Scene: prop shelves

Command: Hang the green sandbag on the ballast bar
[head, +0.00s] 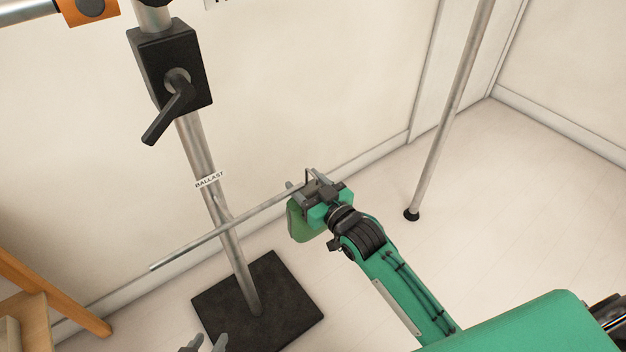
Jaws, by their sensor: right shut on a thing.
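The ballast bar (213,234) is a thin grey rod crossing the upright metal pole, below a white "BALLAST" label (209,180). Its right end reaches up to my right gripper. My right gripper (315,186) is shut on the green sandbag (302,224), which hangs under and beside the jaws at the bar's right end. The jaws and wrist hide part of the bag. A thin grey loop stands at the jaws; I cannot tell whether it is around the bar. My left gripper (207,343) shows only two grey fingertips at the bottom edge, apart with nothing visible between them.
The pole rises from a black square base (287,295) on the floor and carries a black clamp with a lever (172,105). Another thin pole (447,125) stands to the right. Wooden furniture (50,300) is at lower left. A pale wall is behind.

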